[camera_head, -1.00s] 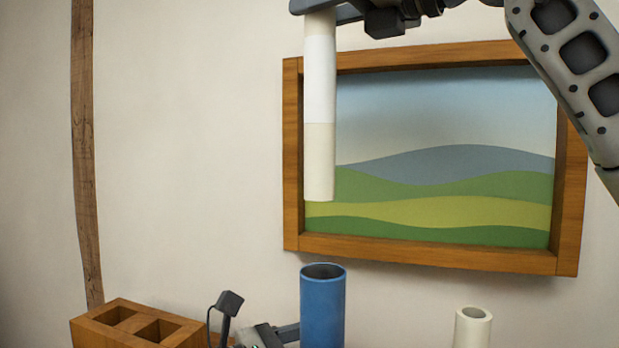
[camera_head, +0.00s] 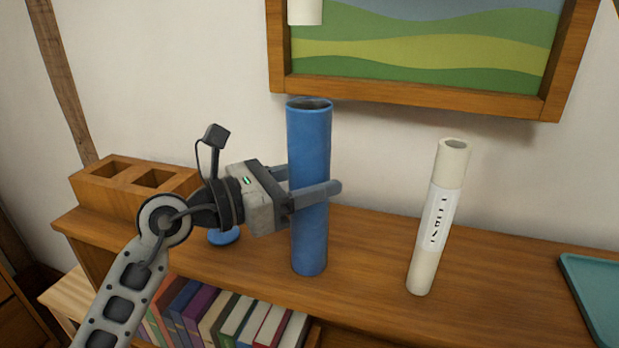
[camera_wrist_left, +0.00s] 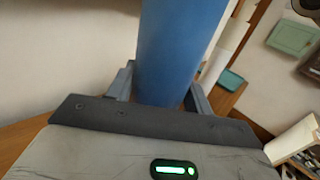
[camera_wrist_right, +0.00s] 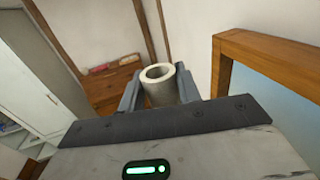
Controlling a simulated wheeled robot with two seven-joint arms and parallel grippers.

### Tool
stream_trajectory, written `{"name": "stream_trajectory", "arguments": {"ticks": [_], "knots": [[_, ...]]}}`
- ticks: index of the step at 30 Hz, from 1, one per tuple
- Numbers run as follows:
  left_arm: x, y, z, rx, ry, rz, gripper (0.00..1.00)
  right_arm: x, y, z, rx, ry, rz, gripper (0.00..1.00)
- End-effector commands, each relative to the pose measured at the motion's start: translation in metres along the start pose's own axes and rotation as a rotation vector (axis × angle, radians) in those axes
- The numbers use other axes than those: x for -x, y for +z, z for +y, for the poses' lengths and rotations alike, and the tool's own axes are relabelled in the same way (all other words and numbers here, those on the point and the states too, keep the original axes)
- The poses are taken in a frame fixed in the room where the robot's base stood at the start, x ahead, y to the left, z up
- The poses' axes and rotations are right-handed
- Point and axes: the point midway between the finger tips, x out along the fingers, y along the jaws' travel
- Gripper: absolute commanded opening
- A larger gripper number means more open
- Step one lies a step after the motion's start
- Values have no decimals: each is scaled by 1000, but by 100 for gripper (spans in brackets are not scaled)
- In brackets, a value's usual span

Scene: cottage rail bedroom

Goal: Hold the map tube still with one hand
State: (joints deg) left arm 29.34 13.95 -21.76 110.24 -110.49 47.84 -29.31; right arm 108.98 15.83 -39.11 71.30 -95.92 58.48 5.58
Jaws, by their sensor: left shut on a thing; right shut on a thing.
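The blue map tube (camera_head: 309,235) stands upright on the wooden shelf top, its open mouth upward. My left gripper (camera_head: 318,192) is shut around its middle from the left. The tube also fills the jaws in the left wrist view (camera_wrist_left: 178,45). My right gripper (camera_wrist_right: 160,88) is shut on a cream paper roll (camera_wrist_right: 160,90). The roll's lower end (camera_head: 305,12) hangs at the top of the head view, above the blue tube and apart from it. My right gripper is outside the head view.
A second cream roll with a marked white label (camera_head: 436,215) stands slightly tilted to the right. A blue disc (camera_head: 224,237) lies behind my left gripper. A wooden block with square openings (camera_head: 130,190) is left, a teal tray (camera_head: 585,290) right. Books (camera_head: 225,312) fill the shelf below.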

Motion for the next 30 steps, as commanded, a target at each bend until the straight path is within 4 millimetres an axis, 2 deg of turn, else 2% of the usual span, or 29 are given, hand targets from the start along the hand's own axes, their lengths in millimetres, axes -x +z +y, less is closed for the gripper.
{"name": "stream_trajectory", "arguments": {"ticks": [13, 30], "knots": [[0, 0, 0, 0, 0, 1, 24, 0, -2, 0, 0, 0, -1, 0], [0, 0, 0, 0, 0, 1, 24, 0, -41, -1, 0, -1, -1, 0]]}}
